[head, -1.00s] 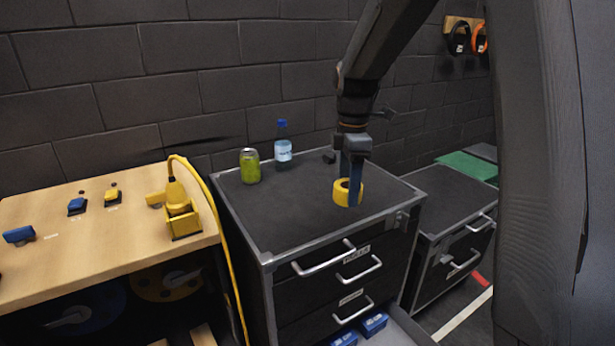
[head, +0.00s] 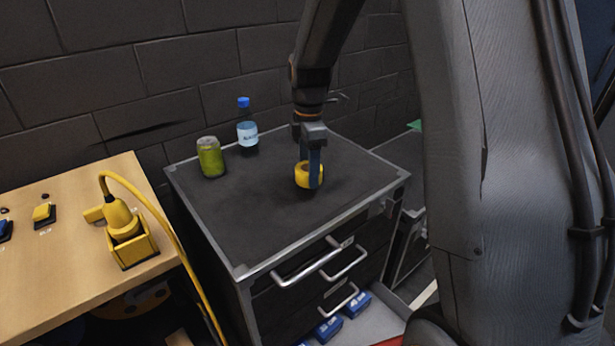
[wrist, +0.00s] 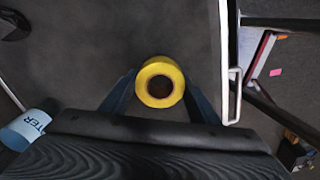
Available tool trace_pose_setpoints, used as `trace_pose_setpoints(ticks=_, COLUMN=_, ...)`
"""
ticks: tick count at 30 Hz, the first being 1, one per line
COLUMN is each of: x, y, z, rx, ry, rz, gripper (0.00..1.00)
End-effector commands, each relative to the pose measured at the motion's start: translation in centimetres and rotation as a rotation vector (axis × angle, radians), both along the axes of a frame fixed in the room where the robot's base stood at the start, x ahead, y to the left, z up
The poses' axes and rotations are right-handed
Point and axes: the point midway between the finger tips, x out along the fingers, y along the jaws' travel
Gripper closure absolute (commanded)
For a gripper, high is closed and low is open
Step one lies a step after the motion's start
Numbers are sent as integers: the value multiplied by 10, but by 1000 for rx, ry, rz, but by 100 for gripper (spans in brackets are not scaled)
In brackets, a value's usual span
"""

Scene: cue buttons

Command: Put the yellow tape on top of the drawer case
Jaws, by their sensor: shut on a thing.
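The yellow tape (head: 304,176) is a roll held between the blue fingers of my gripper (head: 312,172), over the top of the drawer case (head: 250,215). In the wrist view, the tape (wrist: 160,82) sits between the fingertips of my gripper (wrist: 160,95), its hole facing the camera. The drawer case has a dark top with a grey metal rim. I cannot tell whether the tape touches the top or hangs just above it. The far finger is partly hidden behind the tape in the head view.
A green can (head: 210,158) and a water bottle (head: 247,128) stand at the back left of the case top. A wooden table (head: 60,290) with a yellow lamp-like device (head: 125,230) and buttons is at left. A lower drawer with blue boxes (head: 330,328) is open.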

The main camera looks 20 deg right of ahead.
Motion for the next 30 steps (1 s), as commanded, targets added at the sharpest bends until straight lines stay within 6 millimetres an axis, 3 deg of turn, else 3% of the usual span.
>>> trace_pose_setpoints(ticks=9, x=-1, y=-1, z=-35, rx=0, ry=1, rz=-2, gripper=68)
trace_pose_setpoints(ticks=20, x=0, y=-2, z=-40, rx=0, ry=0, rz=-3, gripper=68)
trace_pose_setpoints(ticks=21, x=0, y=-1, z=-40, rx=0, ry=0, rz=-2, gripper=42)
trace_pose_setpoints(ticks=24, x=0, y=-1, z=-39, rx=0, ry=0, rz=-2, gripper=26)
trace_pose_setpoints(ticks=30, x=0, y=-1, z=-39, rx=0, ry=0, rz=-2, gripper=26)
